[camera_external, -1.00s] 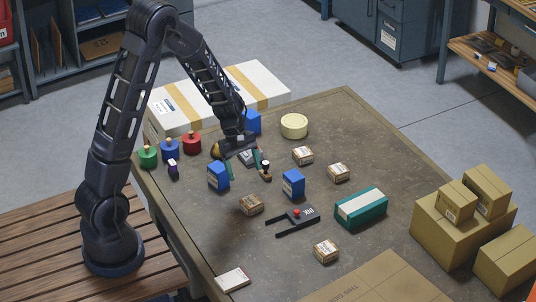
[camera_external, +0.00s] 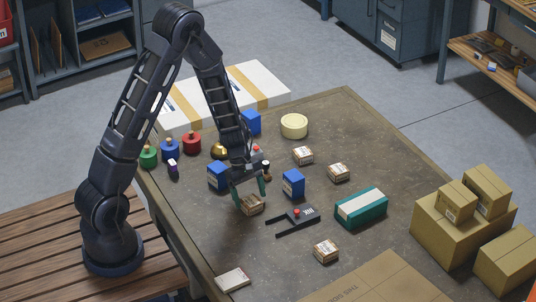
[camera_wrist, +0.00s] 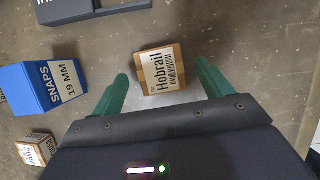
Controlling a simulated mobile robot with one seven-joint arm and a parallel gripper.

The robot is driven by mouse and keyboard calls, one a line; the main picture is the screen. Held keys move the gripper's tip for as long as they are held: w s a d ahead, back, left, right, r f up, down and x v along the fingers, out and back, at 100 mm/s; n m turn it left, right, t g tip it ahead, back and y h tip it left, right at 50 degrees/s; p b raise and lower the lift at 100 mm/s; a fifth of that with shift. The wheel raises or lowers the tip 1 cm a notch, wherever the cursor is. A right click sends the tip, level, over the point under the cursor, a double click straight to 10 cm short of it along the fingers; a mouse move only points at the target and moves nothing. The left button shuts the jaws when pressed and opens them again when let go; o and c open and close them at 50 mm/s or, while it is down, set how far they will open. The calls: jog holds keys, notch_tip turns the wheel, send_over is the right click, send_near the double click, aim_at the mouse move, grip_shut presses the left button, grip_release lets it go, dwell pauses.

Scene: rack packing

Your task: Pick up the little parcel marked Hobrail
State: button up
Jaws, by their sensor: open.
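The little parcel marked Hobrail (camera_wrist: 161,70) is a small brown box with a white label. In the wrist view it lies between and a little beyond the two green fingers of my gripper (camera_wrist: 162,82). In the external view the parcel (camera_external: 252,206) sits on the table, with my gripper (camera_external: 250,194) above it and a finger on either side. My gripper is open and empty. I cannot tell whether a finger touches the parcel.
A blue box (camera_external: 293,184) stands to the right and another blue box (camera_external: 217,175) to the left. A dark tool with a red button (camera_external: 297,214) lies just right of the parcel. Other small parcels (camera_external: 326,250) and a teal box (camera_external: 361,208) stand farther right. The front-left table is mostly clear.

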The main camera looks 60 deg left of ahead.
jog(key=shift+x, duration=1.25)
jog(key=c, duration=1.1)
jog(key=shift+r, duration=0.1)
